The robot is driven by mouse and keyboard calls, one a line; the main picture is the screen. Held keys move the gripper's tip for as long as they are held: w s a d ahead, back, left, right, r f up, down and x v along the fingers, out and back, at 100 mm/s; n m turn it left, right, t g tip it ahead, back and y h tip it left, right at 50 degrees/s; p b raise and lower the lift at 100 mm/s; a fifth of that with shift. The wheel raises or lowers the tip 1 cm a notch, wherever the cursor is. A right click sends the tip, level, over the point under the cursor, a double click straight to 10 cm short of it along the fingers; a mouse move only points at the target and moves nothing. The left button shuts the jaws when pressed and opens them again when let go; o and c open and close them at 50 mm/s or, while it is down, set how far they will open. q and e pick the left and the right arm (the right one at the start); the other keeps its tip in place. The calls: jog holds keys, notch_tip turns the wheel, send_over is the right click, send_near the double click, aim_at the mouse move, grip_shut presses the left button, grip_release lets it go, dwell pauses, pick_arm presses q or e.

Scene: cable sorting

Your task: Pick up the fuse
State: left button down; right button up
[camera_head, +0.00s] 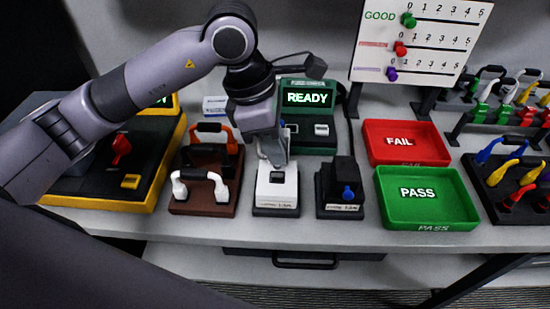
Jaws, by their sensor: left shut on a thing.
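My left gripper (274,152) points down over a white block on a dark base (277,192), left of the table's middle. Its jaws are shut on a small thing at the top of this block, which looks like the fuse. The fingers hide most of it, and I cannot tell whether it still touches the block. A dark tester with a green READY screen (307,98) stands just behind and to the right. My right gripper is not in view.
Right of the white block is a black block with a blue part (347,192). Further right are a red FAIL tray (426,153) and a green PASS tray (460,210), both empty. A brown holder (188,206) with cables stands to the left. A score board (372,62) stands behind.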

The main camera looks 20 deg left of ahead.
pick_arm(q)
notch_tip(320, 180, up, 18)
jog(key=p, duration=0.2)
jog(key=shift+r, duration=0.2)
jog(key=shift+f, duration=0.1)
dwell(0.4)
